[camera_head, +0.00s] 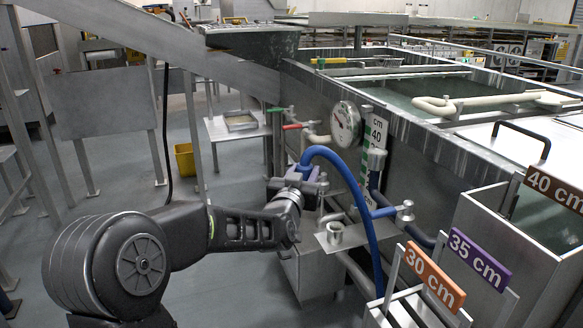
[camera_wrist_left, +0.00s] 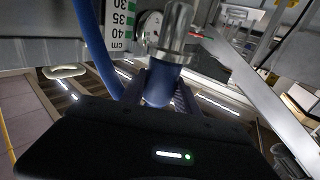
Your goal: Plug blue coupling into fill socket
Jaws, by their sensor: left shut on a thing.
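My left gripper (camera_head: 306,180) is shut on the blue coupling (camera_wrist_left: 158,90), near the tank's side wall. In the left wrist view the coupling sits between the two fingers, with a bright metal cylinder (camera_wrist_left: 176,32) directly beyond it. I cannot tell whether that cylinder is the coupling's own nose or the fill socket, nor whether anything is plugged in. A blue hose (camera_head: 349,172) arches from the gripper over and down to the right. In the head view the gripper largely hides the coupling. My right gripper is not in view.
A round gauge (camera_head: 346,124) and a green-white cm scale (camera_head: 375,140) are on the tank wall. A red-handled valve (camera_head: 293,127) is above the gripper. A metal cup on a bracket (camera_head: 335,233) and orange (camera_head: 435,274) and purple (camera_head: 479,258) signs stand at the right.

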